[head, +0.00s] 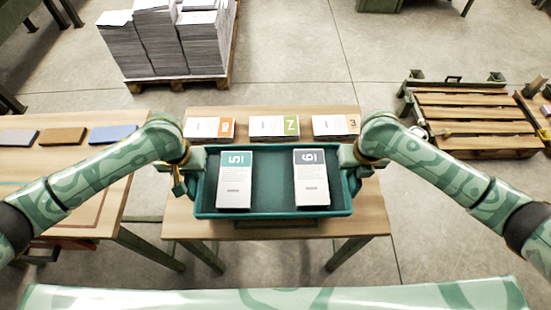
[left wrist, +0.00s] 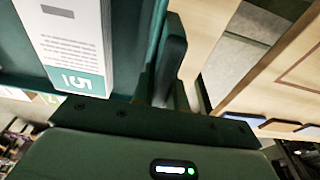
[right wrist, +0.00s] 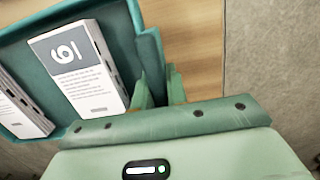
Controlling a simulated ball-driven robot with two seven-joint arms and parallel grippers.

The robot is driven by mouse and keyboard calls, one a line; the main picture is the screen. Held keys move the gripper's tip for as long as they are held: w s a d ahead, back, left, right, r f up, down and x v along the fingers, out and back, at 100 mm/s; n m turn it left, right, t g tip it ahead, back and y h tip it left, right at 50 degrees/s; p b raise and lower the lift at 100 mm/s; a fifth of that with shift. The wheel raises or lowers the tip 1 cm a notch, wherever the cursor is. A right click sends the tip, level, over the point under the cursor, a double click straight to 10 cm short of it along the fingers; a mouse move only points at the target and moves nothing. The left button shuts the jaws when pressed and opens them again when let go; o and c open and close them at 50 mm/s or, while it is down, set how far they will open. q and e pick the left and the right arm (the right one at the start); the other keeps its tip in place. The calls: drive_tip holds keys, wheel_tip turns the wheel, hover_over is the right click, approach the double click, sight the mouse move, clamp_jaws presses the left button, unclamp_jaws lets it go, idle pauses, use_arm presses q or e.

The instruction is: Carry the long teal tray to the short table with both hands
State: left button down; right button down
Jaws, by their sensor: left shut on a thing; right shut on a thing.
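The long teal tray (head: 275,214) is level over the near part of a wooden table (head: 375,222); I cannot tell whether it touches the top. It holds a paper stack marked 5 (head: 235,185) and one marked 6 (head: 311,180), set apart. My left gripper (head: 196,160) is shut on the tray's left end, and my right gripper (head: 349,158) on its right end. The left wrist view shows the tray wall (left wrist: 145,60) by the left fingers. The right wrist view shows the tray end (right wrist: 140,50) by the right fingers. The contact points are partly hidden.
Three paper stacks (head: 274,127) line the table's far edge behind the tray. Another table (head: 85,165) stands at left with several flat blocks (head: 62,137). A loaded pallet (head: 178,84) is behind, and a wooden pallet (head: 470,115) is at right. Floor between is clear.

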sight(198, 183)
use_arm(q)
drive_tip(key=shift+d, duration=0.3)
use_arm(e)
drive_tip(key=shift+w+d, duration=0.1)
drive_tip(key=shift+d, duration=0.35)
use_arm(q)
drive_tip(key=shift+a, duration=0.1)
use_arm(e)
drive_tip(key=shift+r, duration=0.1)
use_arm(q)
drive_tip(key=shift+f, duration=0.1)
